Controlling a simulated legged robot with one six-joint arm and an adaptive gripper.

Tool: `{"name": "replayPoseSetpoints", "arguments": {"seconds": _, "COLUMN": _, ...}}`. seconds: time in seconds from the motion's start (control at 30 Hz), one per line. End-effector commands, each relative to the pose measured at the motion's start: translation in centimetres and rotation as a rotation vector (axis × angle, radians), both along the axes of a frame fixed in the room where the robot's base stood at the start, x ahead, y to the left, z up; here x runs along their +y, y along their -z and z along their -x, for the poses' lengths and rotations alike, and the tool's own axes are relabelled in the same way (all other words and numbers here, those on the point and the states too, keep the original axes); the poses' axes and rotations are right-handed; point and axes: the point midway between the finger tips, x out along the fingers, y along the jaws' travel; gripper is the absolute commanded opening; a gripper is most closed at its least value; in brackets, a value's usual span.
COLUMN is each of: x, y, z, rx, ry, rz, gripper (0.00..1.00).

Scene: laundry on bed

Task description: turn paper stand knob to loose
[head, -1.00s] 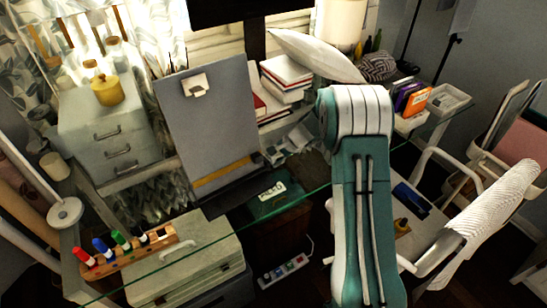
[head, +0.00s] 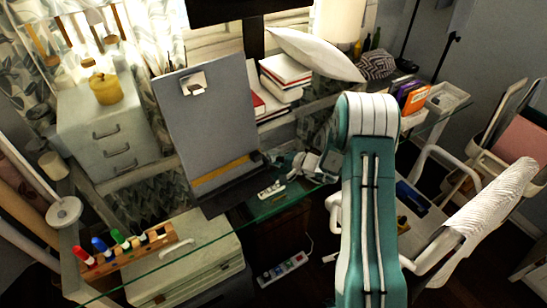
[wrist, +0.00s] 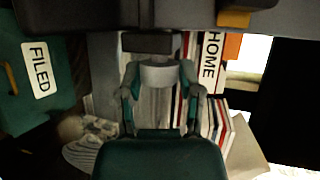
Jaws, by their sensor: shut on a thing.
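The paper stand (head: 208,125) is a tall grey board with a clip at its top, leaning back on the glass desk. A yellowish strip crosses it low down, above a dark ledge. My gripper (head: 272,160) reaches the lower right edge of the stand from the right. In the wrist view my gripper (wrist: 160,78) is shut on a pale round knob (wrist: 160,74), with one finger on each side of it. A dark block sits just beyond the knob. The knob cannot be made out in the head view.
A green box with a "FILED" label (wrist: 40,70) lies close to the gripper. Markers in a wooden rack (head: 125,248) are at the front left. A white chair (head: 490,215) is at right.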

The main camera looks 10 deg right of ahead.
Motion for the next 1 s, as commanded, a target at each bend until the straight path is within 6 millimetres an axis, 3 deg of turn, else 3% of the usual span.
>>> {"name": "replayPoseSetpoints", "arguments": {"seconds": 0.03, "x": 0.07, "y": 0.79, "z": 0.42, "rx": -0.014, "ry": -0.002, "rz": -0.011, "gripper": 0.00}}
{"name": "replayPoseSetpoints", "arguments": {"seconds": 0.4, "x": 0.16, "y": 0.90, "z": 0.45, "rx": -0.168, "ry": -0.006, "rz": -0.070, "gripper": 0.00}}
{"name": "replayPoseSetpoints", "arguments": {"seconds": 0.97, "x": 0.20, "y": 0.93, "z": 0.47, "rx": -0.193, "ry": -0.008, "rz": -0.079, "gripper": 0.00}}
{"name": "replayPoseSetpoints", "arguments": {"seconds": 1.0, "x": 0.20, "y": 0.94, "z": 0.48, "rx": -0.193, "ry": -0.008, "rz": -0.079, "gripper": 0.56}}
